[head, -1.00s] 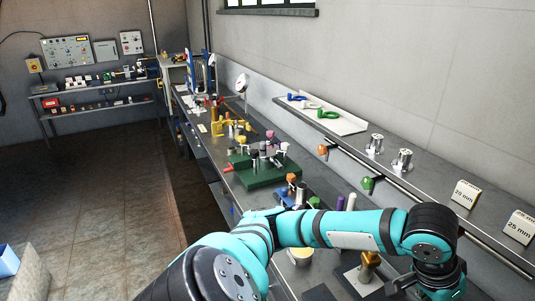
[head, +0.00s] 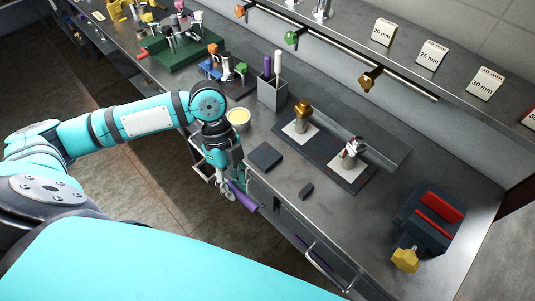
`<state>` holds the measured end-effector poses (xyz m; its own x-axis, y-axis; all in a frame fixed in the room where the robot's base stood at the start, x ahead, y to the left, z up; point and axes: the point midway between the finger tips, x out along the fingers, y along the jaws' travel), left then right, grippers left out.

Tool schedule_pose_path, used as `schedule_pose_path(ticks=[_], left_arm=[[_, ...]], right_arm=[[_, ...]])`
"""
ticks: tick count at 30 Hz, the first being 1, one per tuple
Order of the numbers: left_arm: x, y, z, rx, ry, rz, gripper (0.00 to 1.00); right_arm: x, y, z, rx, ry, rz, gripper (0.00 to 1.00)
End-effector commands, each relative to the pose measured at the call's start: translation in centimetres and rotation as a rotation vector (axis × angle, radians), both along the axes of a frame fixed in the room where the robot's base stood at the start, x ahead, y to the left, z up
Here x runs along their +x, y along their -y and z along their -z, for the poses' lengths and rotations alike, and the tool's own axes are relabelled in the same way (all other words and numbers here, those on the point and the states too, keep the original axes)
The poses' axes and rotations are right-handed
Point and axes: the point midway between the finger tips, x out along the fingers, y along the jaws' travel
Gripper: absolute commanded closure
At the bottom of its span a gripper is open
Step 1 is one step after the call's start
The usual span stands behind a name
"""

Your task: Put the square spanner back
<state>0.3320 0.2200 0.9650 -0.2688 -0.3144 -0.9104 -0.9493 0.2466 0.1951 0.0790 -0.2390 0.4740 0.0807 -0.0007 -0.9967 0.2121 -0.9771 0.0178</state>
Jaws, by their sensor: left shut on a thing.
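My left gripper (head: 229,190) points down at the front edge of the bench. It is shut on a purple bar-like piece (head: 243,197), which sticks out to the right of the fingers, tilted. The fingers hide part of it, and I cannot tell if it is the square spanner. A grey holder box (head: 272,93) on the bench holds upright tools, one with a purple handle (head: 267,66) and one with a white handle (head: 277,63). My right gripper is not in view.
Brass (head: 303,114) and steel (head: 350,153) fittings stand on a dark plate. A cream bowl (head: 238,118), a dark block (head: 265,157) and a red-and-dark vise-like block (head: 430,218) are on the bench. A drawer handle (head: 325,262) projects at the front.

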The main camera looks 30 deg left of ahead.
Motion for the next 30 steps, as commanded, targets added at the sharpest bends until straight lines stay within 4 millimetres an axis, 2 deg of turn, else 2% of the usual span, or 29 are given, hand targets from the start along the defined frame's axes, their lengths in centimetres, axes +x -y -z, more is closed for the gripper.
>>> schedule_pose_path(ticks=[2, 5, 15, 18, 21, 25, 30], left_arm=[[0.4, 0.5, 0.0, -0.004, 0.003, 0.033, 1.0], [2.1, 1.7, 0.0, -0.006, 0.004, 0.041, 1.0], [9.7, 6.7, 0.8, -0.002, 0.003, 0.038, 1.0], [11.4, 7.8, 1.1, -0.001, 0.003, 0.037, 1.0], [12.5, 8.5, 1.3, -0.001, 0.003, 0.036, 1.0], [13.0, 8.8, 1.7, -0.001, 0.001, 0.037, 1.0], [12.9, 8.7, 3.9, 0.003, 0.0, 0.034, 1.0]], right_arm=[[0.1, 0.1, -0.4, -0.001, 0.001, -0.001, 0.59], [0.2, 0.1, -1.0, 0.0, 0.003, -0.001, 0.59], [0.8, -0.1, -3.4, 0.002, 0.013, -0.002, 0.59], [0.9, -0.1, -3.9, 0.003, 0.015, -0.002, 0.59], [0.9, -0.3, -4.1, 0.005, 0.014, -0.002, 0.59], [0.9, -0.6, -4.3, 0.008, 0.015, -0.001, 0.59], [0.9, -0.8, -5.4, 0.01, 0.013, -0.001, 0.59]])
